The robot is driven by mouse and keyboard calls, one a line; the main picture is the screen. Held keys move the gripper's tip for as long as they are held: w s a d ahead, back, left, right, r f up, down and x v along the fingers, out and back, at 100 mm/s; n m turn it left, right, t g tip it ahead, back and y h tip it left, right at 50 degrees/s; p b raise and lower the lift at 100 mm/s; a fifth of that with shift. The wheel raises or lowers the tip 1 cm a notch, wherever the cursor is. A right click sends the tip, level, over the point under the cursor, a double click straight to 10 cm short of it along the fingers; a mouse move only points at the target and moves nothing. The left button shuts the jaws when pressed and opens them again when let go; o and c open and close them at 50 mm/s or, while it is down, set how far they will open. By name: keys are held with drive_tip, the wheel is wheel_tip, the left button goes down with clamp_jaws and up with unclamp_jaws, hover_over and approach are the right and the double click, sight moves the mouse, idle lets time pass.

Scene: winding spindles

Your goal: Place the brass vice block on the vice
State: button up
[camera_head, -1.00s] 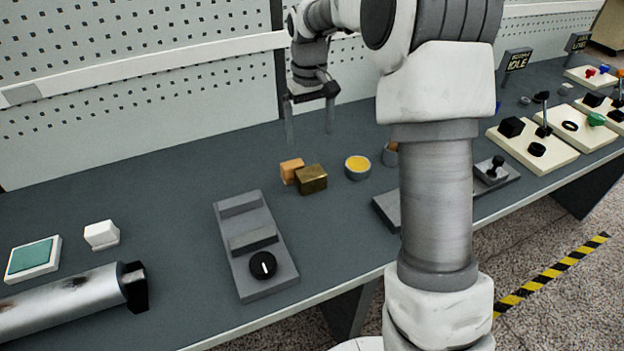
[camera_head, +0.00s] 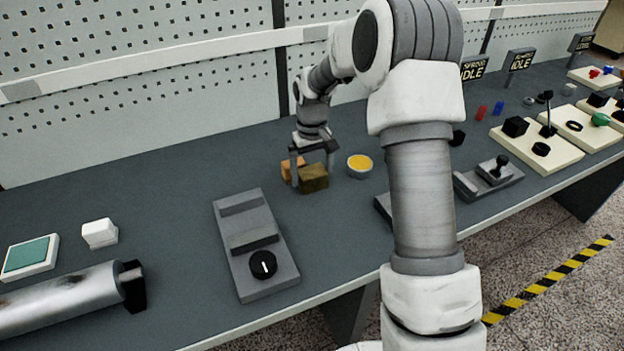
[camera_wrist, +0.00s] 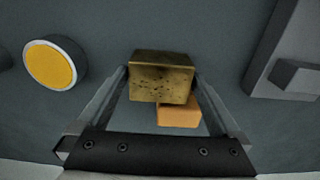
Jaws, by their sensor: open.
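The brass vice block (camera_head: 315,181) stands on the bench beside an orange block (camera_head: 288,168). The vice (camera_head: 242,221) is a grey plate with two raised jaws and a black knob with a white mark, nearer the front edge. No block shows between its jaws. My gripper (camera_head: 312,172) is open and lowered at the brass block. In the wrist view the brass block (camera_wrist: 161,78) lies between my gripper's spread fingers (camera_wrist: 160,75), with the orange block (camera_wrist: 180,112) close against or beside it. I cannot tell whether either finger touches the brass.
A round dish with yellow contents (camera_head: 360,163) stands right of the blocks. A white block (camera_head: 99,233), a green-topped pad (camera_head: 30,258) and a metal cylinder (camera_head: 65,302) lie at left. The pegboard wall (camera_head: 150,110) rises behind. Bare bench separates the blocks and vice.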

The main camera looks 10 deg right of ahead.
drive_tip(key=shift+f, duration=0.1)
clamp_jaws()
idle(0.4)
drive_tip(key=shift+r, duration=0.2)
